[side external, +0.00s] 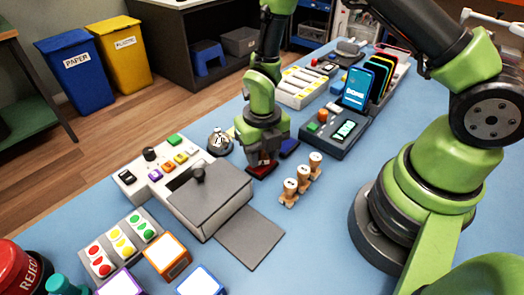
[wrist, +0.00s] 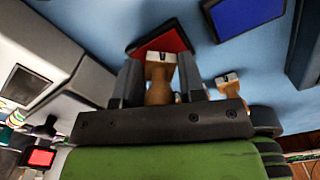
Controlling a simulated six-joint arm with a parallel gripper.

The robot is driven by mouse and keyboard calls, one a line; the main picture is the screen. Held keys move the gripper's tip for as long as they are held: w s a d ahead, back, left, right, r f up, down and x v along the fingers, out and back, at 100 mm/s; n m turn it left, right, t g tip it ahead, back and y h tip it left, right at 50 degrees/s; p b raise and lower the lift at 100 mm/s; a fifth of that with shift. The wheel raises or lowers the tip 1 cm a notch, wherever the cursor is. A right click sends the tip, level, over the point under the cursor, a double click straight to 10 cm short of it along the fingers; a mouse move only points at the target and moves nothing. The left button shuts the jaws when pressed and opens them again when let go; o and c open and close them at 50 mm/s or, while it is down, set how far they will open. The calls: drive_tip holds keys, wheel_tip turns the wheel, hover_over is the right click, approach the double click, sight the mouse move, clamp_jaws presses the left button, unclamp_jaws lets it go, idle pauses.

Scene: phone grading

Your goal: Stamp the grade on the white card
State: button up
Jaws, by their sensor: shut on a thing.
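My gripper (side external: 265,152) points down over the red ink pad (side external: 260,170) in the side external view, beside the blue ink pad (side external: 290,147). In the wrist view my gripper (wrist: 160,85) is shut on a wooden stamp (wrist: 159,66) with a dark mark on its white end. The red pad (wrist: 172,41) lies close to the stamp's end; I cannot tell whether they touch. The blue pad (wrist: 245,12) lies to the right. Several more wooden stamps stand in a row, including one at the front (side external: 289,190). I cannot make out the white card for certain.
A grey box with a black knob (side external: 205,200) stands left of the stamps, with a flat grey plate (side external: 250,237) before it. A silver bell (side external: 219,143) is near the gripper. A phone on a dark stand (side external: 357,88) is behind. Blue mat is clear right of the plate.

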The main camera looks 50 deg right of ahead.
drive_tip(key=shift+f, duration=0.55)
idle(1.2)
drive_tip(key=shift+r, duration=0.6)
drive_tip(key=shift+c, duration=1.3)
drive_tip(key=shift+r, duration=2.95)
